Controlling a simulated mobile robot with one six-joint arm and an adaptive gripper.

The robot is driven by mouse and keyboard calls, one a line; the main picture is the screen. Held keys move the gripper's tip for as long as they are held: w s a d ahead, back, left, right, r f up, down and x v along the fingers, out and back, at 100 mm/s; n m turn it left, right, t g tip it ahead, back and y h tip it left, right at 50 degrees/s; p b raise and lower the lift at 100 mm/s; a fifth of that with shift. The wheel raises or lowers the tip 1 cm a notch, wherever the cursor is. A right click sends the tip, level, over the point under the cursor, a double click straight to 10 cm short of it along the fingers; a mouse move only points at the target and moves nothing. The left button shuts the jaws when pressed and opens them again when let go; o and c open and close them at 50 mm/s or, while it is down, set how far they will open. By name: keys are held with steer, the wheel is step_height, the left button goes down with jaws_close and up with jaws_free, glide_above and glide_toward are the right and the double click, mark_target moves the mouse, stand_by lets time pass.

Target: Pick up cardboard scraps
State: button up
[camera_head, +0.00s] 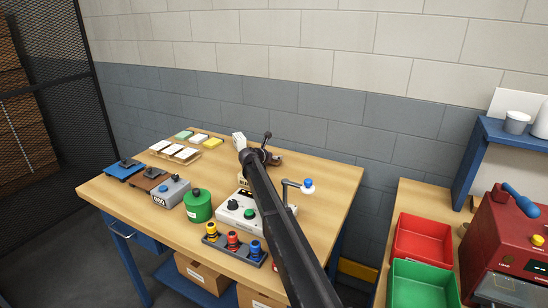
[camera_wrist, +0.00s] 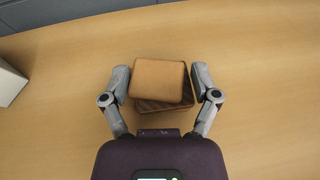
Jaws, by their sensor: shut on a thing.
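The cardboard scraps (camera_wrist: 162,82) are a small stack of brown, roughly square pieces. The top piece sits a little askew over a darker, ridged edge below it. In the wrist view my gripper (camera_wrist: 160,76) has one grey finger on each side of the stack and is shut on it. The bare wooden tabletop shows around them. In the head view my gripper (camera_head: 268,155) is at the back of the wooden table, with a bit of brown beside it. My dark arm hides part of the table there. I cannot tell whether the scraps are lifted off the tabletop.
A white block (camera_wrist: 8,82) stands left of the scraps. Card stacks (camera_head: 176,151), a green canister (camera_head: 198,206), a white control box (camera_head: 238,211) and coloured knobs (camera_head: 233,241) crowd the table's left and front. Red (camera_head: 422,240) and green (camera_head: 423,284) bins stand right.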

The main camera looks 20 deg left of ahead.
steer(key=shift+r+p, duration=1.65)
steer(key=shift+r, duration=0.2)
steer(key=s+d, duration=0.2)
steer(key=s, duration=0.2)
steer(key=s+d, duration=0.2)
steer(key=s, duration=0.3)
steer(key=s+d+r+p, duration=0.1)
steer(key=s+d, duration=0.2)
steer(key=s, duration=0.2)
steer(key=shift+s+d, duration=0.1)
steer(key=shift+s, duration=0.05)
